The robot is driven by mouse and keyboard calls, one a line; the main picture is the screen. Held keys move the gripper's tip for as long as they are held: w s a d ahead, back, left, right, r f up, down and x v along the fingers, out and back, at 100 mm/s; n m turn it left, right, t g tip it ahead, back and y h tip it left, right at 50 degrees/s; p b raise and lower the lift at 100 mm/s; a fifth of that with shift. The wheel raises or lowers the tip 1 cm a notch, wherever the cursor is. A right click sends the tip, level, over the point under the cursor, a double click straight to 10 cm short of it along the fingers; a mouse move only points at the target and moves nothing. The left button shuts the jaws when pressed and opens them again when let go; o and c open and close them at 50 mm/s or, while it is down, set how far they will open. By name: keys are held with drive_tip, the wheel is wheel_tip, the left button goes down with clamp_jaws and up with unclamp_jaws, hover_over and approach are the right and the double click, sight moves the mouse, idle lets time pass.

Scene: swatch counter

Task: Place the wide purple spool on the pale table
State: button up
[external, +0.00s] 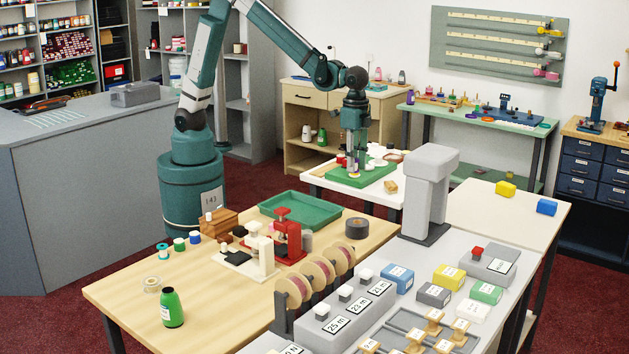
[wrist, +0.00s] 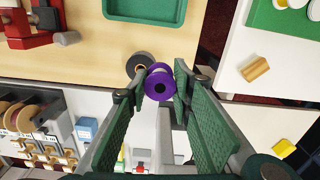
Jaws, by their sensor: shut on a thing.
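The white table also shows at the right of the wrist view (wrist: 228,68). A light wooden table (external: 115,297) stands in front. Which table is the pale one is not certain.
The wooden table holds a green tray (external: 318,211), a dark tape roll (external: 357,228), red and cream presses, a green bottle (external: 172,307) and several small spools. A grey column (external: 428,190) rises to the right of my gripper. A wooden block (external: 391,187) lies on the white table.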

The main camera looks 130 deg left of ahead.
drive_tip(key=s+d+m, duration=0.2)
drive_tip(key=d+m, duration=0.2)
drive_tip(key=d, duration=1.5)
drive_tip(key=m+b, duration=0.2)
drive_tip(key=m, duration=0.8)
hover_over(185, 264)
wheel_tip(185, 264, down, 10)
drive_tip(key=shift+f, duration=0.55)
drive_tip(key=shift+f+b, duration=0.5)
drive_tip(key=shift+f, duration=2.4)
drive_tip(key=shift+f+b, duration=0.35)
drive_tip(key=shift+f, duration=1.75)
